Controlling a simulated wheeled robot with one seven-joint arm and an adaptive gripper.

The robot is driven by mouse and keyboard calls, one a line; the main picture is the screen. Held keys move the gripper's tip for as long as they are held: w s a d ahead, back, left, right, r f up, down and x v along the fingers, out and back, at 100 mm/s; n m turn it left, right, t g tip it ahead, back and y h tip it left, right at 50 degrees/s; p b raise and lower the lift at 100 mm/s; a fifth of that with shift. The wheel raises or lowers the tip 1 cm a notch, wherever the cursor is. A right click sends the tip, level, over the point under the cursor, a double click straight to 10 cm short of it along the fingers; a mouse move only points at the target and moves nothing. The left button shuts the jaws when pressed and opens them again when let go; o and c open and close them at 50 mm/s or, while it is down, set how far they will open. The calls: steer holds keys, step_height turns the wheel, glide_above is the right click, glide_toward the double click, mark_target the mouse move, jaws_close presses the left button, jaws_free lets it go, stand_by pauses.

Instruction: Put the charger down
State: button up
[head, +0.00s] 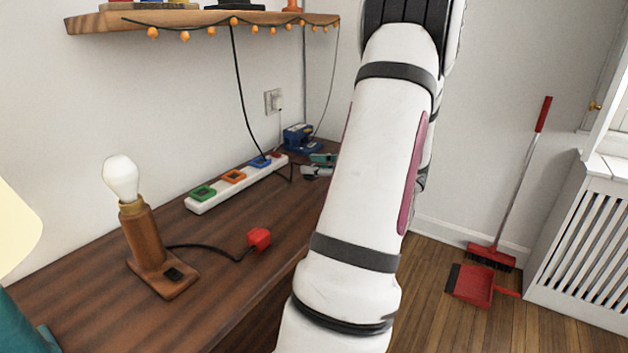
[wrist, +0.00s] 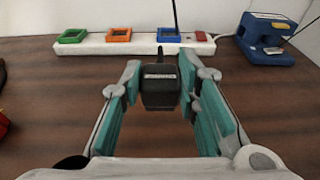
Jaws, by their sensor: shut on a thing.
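The black charger (wrist: 161,84), a small block with pale lettering, is between the teal pads of my gripper (wrist: 163,82) in the wrist view. My gripper is shut on it, in front of the power strip. I cannot tell if it touches the table. In the head view my gripper (head: 319,165) shows only in part at the far end of the table, beside my arm. The charger cannot be made out there. The dark wooden table (head: 100,290) lies under it; its bare top also shows in the wrist view (wrist: 50,100).
A white power strip (head: 218,195) with green, orange and blue sockets lies along the wall. A blue device (head: 297,137) stands beyond it. A bulb lamp (head: 145,245) with a red plug (head: 259,239) stands nearer. The shelf (head: 90,22) with string lights overhangs.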

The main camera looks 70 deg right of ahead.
mark_target(317, 178)
steer(key=shift+w+d+f+b, duration=0.15)
steer(key=shift+f+b, duration=0.25)
steer(key=shift+f, duration=0.5)
steer(key=shift+w+d+f+b, duration=0.15)
steer(key=shift+f+b, duration=0.2)
steer(key=shift+f, duration=0.55)
steer(key=shift+a, duration=0.1)
steer(key=shift+f, duration=0.5)
steer(key=shift+f+b, duration=0.15)
steer(key=shift+b, duration=0.15)
steer(key=o, duration=1.2)
steer(key=shift+c, duration=0.2)
